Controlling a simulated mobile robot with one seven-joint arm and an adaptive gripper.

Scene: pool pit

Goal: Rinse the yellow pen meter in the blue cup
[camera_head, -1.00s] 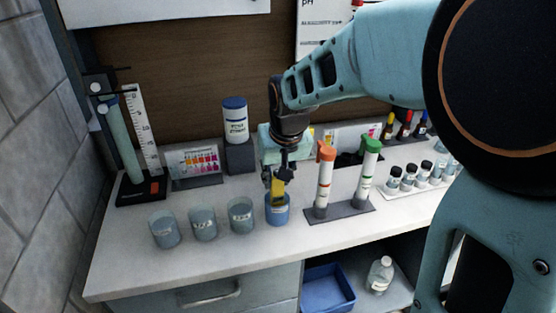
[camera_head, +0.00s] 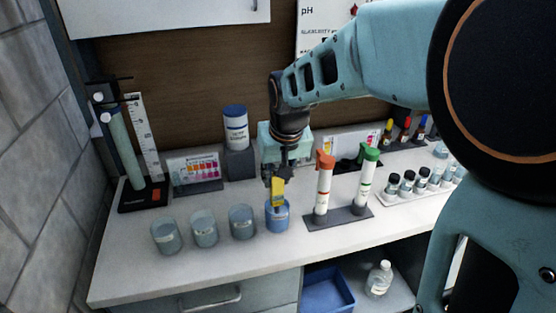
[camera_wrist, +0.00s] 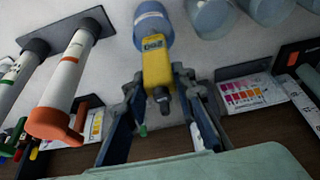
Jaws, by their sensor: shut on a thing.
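The yellow pen meter (camera_head: 278,190) is held by my gripper (camera_head: 279,178), with its lower end pointing down at the mouth of the blue cup (camera_head: 277,219). In the wrist view the yellow pen meter (camera_wrist: 156,69) lies between the two fingers of my gripper (camera_wrist: 160,82), which are shut on it. Its far end overlaps the blue cup (camera_wrist: 152,20) there. The meter's lower end appears to be in the cup's opening, but how deep, and whether it touches liquid, I cannot tell.
Three clear cups (camera_head: 204,229) stand in a row left of the blue cup. Close on its right is a dark stand (camera_head: 341,217) with an orange-capped tube (camera_head: 324,185) and a green-capped tube (camera_head: 367,180). The counter in front is clear.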

